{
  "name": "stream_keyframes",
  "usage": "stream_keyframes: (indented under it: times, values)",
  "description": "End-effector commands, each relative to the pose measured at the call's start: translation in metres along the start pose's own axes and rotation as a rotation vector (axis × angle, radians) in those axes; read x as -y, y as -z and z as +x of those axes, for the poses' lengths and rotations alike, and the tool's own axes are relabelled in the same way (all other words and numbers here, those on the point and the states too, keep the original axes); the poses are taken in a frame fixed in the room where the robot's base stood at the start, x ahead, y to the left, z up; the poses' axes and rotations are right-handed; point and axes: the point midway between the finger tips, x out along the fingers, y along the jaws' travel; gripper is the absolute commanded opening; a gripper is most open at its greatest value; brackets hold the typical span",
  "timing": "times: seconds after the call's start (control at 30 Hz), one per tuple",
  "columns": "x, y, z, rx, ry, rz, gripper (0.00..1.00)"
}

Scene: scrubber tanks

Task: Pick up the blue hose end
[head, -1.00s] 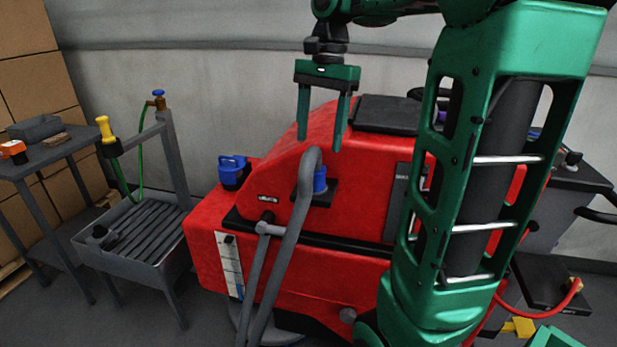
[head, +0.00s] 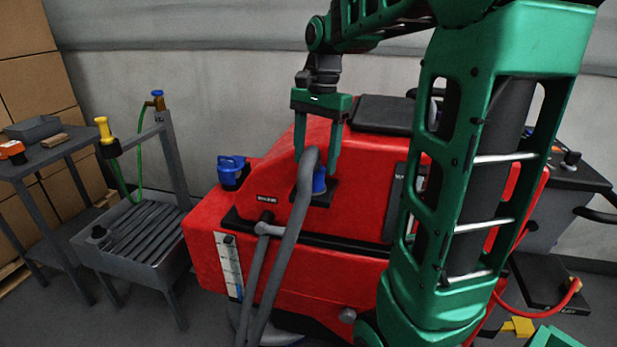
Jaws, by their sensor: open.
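The blue hose end (head: 319,181) sits on a dark plate on the side of the red scrubber (head: 350,215), at the top of the bent grey hose (head: 290,240). The hose partly hides its left side. My gripper (head: 316,167) is open and points down, its two green fingers at about the height of the hose's bend. In the picture, the fingers lie to the left and right of the hose's top bend and the blue end. I cannot tell whether they touch it.
A blue cap (head: 231,171) stands on the scrubber's left shoulder. A grey slatted sink (head: 140,240) with a yellow-handled nozzle (head: 104,131) is at the left, beside a side table (head: 60,152). A black lid (head: 385,114) lies on the scrubber's top.

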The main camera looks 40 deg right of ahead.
Motion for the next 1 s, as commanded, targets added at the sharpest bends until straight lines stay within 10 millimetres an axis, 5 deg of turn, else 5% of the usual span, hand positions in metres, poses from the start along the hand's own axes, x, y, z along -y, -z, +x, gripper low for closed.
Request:
stream_keyframes:
  times: [0.27,0.57,0.77,1.0]
  values:
    - [0.0,0.001,0.036,0.002,-0.002,0.0,0.62]
    - [0.001,0.001,0.041,0.001,-0.001,-0.001,0.62]
    - [0.001,0.001,0.04,0.001,-0.001,-0.001,0.16]
    - [0.001,0.001,0.04,0.001,-0.001,-0.001,0.13]
